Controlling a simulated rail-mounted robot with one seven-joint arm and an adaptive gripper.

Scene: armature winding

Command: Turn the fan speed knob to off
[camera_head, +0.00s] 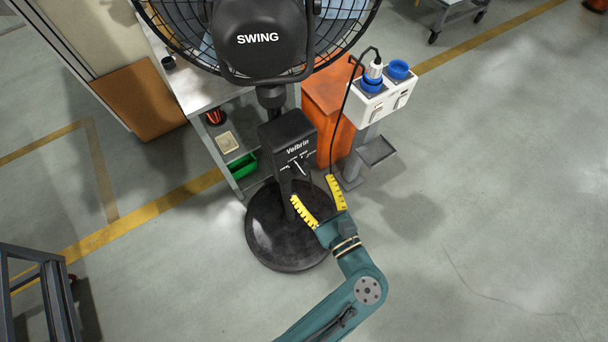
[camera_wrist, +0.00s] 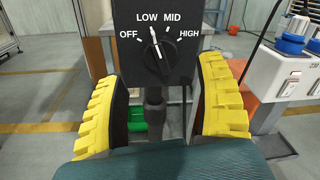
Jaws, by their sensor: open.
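The black fan speed knob (camera_wrist: 158,58) is on the front of the fan's control box (camera_wrist: 128,60), with OFF, LOW, MID and HIGH printed around it. Its white pointer line aims up and slightly left, nearest the LOW mark. The box also shows in the head view (camera_head: 284,137), on the post of the black fan. My gripper (camera_head: 313,190) is open with its yellow padded fingers spread in front of the box. In the wrist view, my gripper (camera_wrist: 160,90) has one finger on each side below the knob, apart from it. Nothing is held.
The fan's round black base (camera_head: 285,250) stands on the floor. A white socket box (camera_head: 380,100) with blue sockets and a black cable is to the right, near an orange cabinet (camera_head: 328,95). A grey workbench (camera_head: 200,85) is behind left. The floor at right is clear.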

